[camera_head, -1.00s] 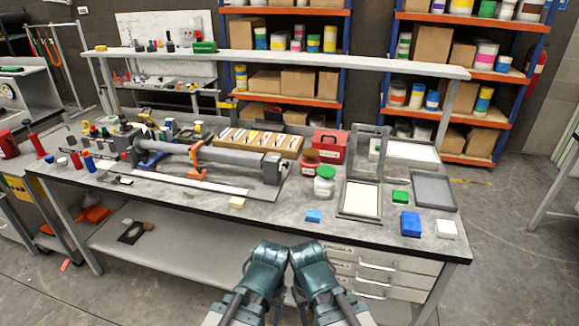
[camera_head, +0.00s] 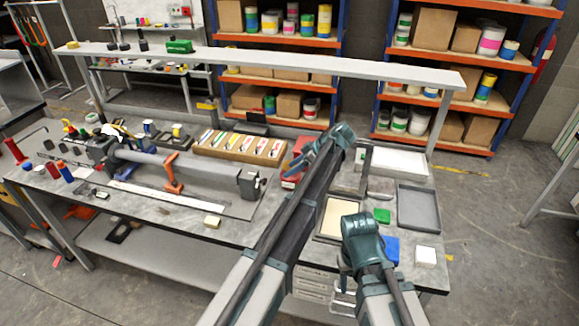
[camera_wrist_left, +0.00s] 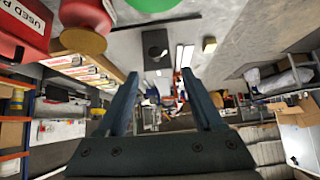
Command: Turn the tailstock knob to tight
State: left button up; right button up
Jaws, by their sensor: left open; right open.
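A long grey machine with a horizontal bar (camera_head: 170,165) lies along the bench. At its right end is the dark tailstock block (camera_head: 249,185), which also shows as a dark square in the left wrist view (camera_wrist_left: 155,47). I cannot make out the knob's marking or setting. My left gripper (camera_head: 312,152) is to the right of the tailstock, beside the red box, and points left. Its two fingers are apart and empty in the left wrist view (camera_wrist_left: 158,78), with the tailstock beyond them.
A red box (camera_wrist_left: 22,30) and jars stand close to my left gripper. A wooden tray of tools (camera_head: 240,146) lies behind the machine. A raised shelf (camera_head: 270,60) spans the back.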

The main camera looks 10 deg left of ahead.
aim_at(263, 181)
pick_arm(q)
jog(key=w+b+x, duration=0.1)
jog(key=b+x, duration=0.8)
jog(key=x, duration=0.4)
jog(key=shift+a+n+b, duration=0.3)
jog(key=shift+b, duration=0.1)
jog(key=shift+c, duration=0.3)
grip_shut()
